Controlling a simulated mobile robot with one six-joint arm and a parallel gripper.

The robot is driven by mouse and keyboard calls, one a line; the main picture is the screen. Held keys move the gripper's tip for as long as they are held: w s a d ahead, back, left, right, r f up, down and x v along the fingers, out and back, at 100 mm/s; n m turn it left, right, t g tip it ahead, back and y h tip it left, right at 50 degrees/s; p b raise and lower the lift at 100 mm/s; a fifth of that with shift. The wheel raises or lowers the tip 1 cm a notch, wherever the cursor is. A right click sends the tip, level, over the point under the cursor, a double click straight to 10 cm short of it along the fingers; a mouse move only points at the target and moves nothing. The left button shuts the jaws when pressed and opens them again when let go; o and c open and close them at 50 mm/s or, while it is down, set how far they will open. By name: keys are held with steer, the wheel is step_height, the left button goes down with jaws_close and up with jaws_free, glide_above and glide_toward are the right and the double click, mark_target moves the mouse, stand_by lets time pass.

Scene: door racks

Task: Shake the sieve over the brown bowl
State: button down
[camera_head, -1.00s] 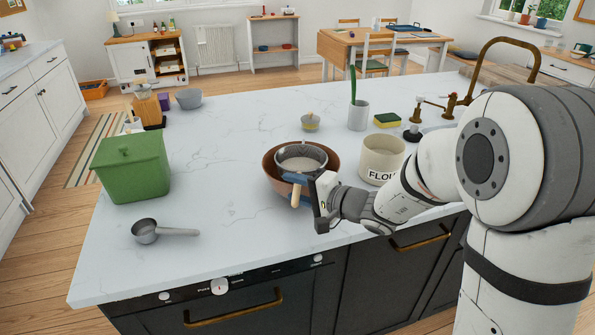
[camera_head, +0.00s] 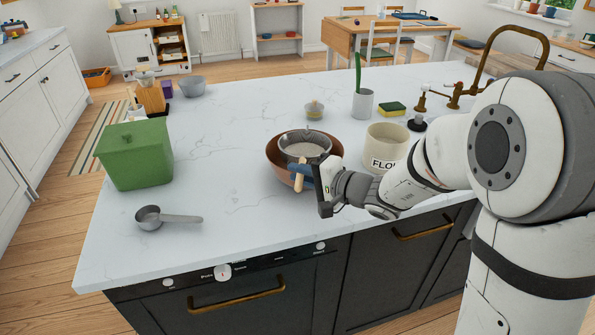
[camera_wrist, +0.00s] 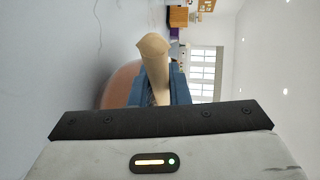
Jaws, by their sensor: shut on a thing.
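The sieve (camera_head: 305,146) is a dark round-rimmed strainer with a pale wooden handle. It is over the brown bowl (camera_head: 280,173), within the bowl's outline in the head view. Pale contents show inside the sieve. My gripper (camera_head: 300,176) is shut on the sieve's handle at the bowl's front side. In the wrist view the wooden handle (camera_wrist: 153,62) stands between the blue fingers of my gripper (camera_wrist: 158,88). Part of the brown bowl (camera_wrist: 119,86) shows behind them. The sieve's mesh underside and the bowl's inside are mostly hidden.
A flour canister (camera_head: 386,147) stands close to the right of the bowl. A green bin (camera_head: 135,155) and a metal scoop (camera_head: 150,217) are at left.

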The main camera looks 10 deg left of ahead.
step_height(320, 180, up, 9)
steer(key=shift+b, duration=0.3)
step_height(320, 180, down, 4)
steer(key=b, duration=0.6)
steer(key=shift+s+r, duration=0.15)
steer(key=shift+d+b, duration=0.1)
steer(key=shift+b, duration=0.2)
steer(key=shift+s+a+r+b, duration=0.1)
steer(key=shift+a+b, duration=0.65)
steer(key=shift+b, duration=0.4)
